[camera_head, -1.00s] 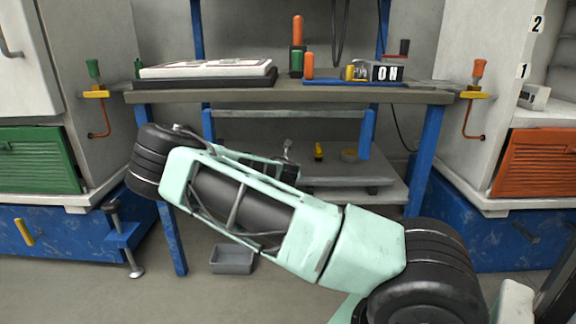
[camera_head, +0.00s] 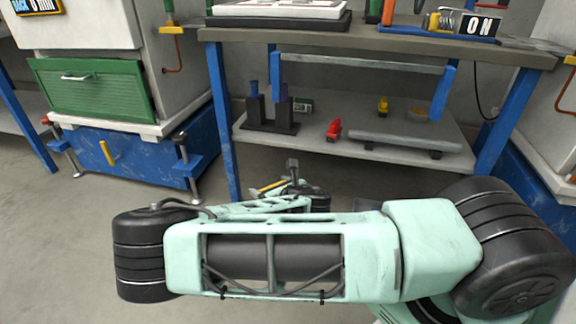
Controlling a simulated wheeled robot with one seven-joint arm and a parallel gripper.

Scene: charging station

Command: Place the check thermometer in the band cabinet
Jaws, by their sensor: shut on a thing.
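My gripper (camera_head: 292,188) shows only in part beyond my pale green arm, low in front of the workbench. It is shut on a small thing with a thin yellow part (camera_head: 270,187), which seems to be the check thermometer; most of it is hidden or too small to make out. A white cabinet (camera_head: 95,85) with a shut green slatted drawer front (camera_head: 92,88) stands at the left on a blue base. I cannot tell whether it is the band cabinet. The gripper is to the right of it and well apart from it.
The workbench (camera_head: 395,43) has blue legs and a lower shelf (camera_head: 255,137) holding a black stand (camera_head: 272,125), a red item (camera_head: 334,130) and a yellow item (camera_head: 383,106). Clamps (camera_head: 187,165) stick out from the blue base. Open floor lies at the lower left.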

